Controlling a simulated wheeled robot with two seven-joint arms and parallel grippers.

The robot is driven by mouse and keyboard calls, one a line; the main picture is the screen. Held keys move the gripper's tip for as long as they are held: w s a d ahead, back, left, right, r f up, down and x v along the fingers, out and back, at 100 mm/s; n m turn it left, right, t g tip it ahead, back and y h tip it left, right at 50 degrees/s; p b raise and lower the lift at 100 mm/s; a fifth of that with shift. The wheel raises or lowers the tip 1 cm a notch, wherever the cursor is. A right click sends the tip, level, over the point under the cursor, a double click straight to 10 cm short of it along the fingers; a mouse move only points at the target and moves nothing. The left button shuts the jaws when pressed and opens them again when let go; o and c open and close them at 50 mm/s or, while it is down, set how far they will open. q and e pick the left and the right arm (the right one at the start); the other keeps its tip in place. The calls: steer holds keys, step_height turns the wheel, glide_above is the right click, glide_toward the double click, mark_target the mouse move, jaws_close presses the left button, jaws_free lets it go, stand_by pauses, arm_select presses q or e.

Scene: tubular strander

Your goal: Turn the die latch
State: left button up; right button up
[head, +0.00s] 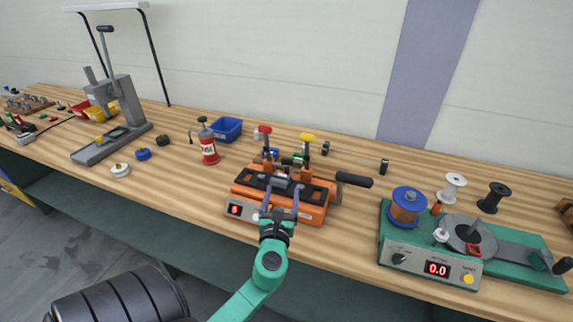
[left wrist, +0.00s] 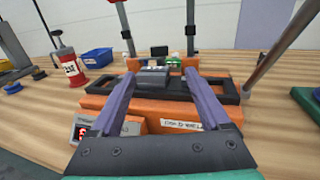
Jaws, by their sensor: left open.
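The orange machine (head: 313,213) with a black frame on top stands at the middle of the bench. Its orange body also shows in the left wrist view (left wrist: 180,113). A grey block (left wrist: 153,79) sits in the middle of the black frame. I cannot tell which part is the die latch. Behind the frame stand a red-knobbed lever (head: 265,131) and a yellow-knobbed lever (head: 307,138). A black-handled crank (head: 353,180) sticks out to the right. My left gripper (head: 281,190) is open and empty, its fingers spread over the machine's front side. My right gripper is not in view.
A red bottle (head: 208,148) and a blue bin (head: 227,129) stand left of the machine. A grey press (head: 122,105) is farther left. A green winder (head: 393,240) with spools stands on the right. Bare wood lies between machine and winder.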

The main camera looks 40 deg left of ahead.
mark_target(287, 161)
arm_select(q)
steer(key=p+x, duration=0.1)
steer(key=x, duration=1.2)
steer(key=shift+w+a, duration=0.25)
steer(key=shift+a, duration=0.05)
steer(key=shift+r, duration=0.1)
jaws_close()
